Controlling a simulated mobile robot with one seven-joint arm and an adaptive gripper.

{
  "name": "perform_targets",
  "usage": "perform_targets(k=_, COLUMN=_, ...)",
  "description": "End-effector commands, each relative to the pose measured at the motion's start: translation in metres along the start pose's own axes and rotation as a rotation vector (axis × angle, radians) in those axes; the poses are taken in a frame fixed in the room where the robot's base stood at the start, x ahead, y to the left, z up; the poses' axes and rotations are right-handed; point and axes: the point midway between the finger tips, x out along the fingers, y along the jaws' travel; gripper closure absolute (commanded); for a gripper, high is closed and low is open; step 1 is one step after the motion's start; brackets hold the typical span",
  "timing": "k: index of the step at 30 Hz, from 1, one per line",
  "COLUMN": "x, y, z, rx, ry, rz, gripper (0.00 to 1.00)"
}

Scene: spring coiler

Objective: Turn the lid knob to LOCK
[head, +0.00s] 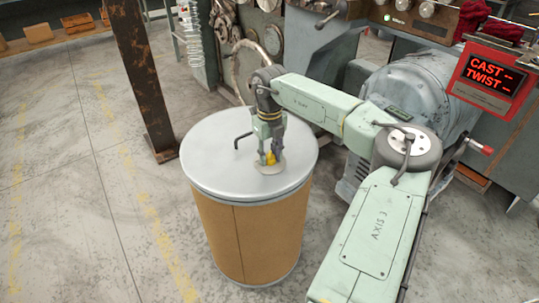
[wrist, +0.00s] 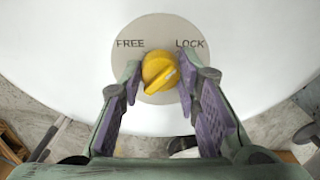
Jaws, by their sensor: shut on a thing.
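The yellow lid knob (wrist: 160,70) sits on a round beige plate (wrist: 160,27) marked FREE (wrist: 130,43) at upper left and LOCK (wrist: 190,43) at upper right. A raised ridge on the knob slants from lower left to upper right. I cannot tell which end is its pointer. My gripper (wrist: 160,82) has its purple pads on either side of the knob, shut on it. In the head view, my gripper (head: 268,152) reaches down onto the grey lid (head: 215,150) of a brown drum (head: 240,230), partly hiding the knob (head: 270,159).
A rusty post (head: 145,80) rises behind the drum at left. Grey machinery (head: 410,90) and a red sign (head: 493,75) reading CAST and TWIST are at right. Floor at left is clear.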

Motion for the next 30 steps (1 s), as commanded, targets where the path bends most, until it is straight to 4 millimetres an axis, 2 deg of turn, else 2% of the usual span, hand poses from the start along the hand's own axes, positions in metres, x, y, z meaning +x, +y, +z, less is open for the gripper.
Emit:
perform_targets(k=15, x=0.0002, y=-0.0004, z=-0.0010, rx=0.019, ry=0.003, rz=0.000, gripper=0.98)
perform_targets(k=16, x=0.0002, y=-0.0004, z=-0.0011, rx=0.019, ry=0.003, rz=0.000, gripper=0.69)
perform_targets(k=25, x=0.0002, y=-0.0001, z=-0.0006, rx=0.018, ry=0.002, rz=0.000, gripper=0.49)
perform_targets(k=30, x=0.0002, y=-0.0001, z=-0.0004, rx=0.018, ry=0.002, rz=0.000, gripper=0.49)
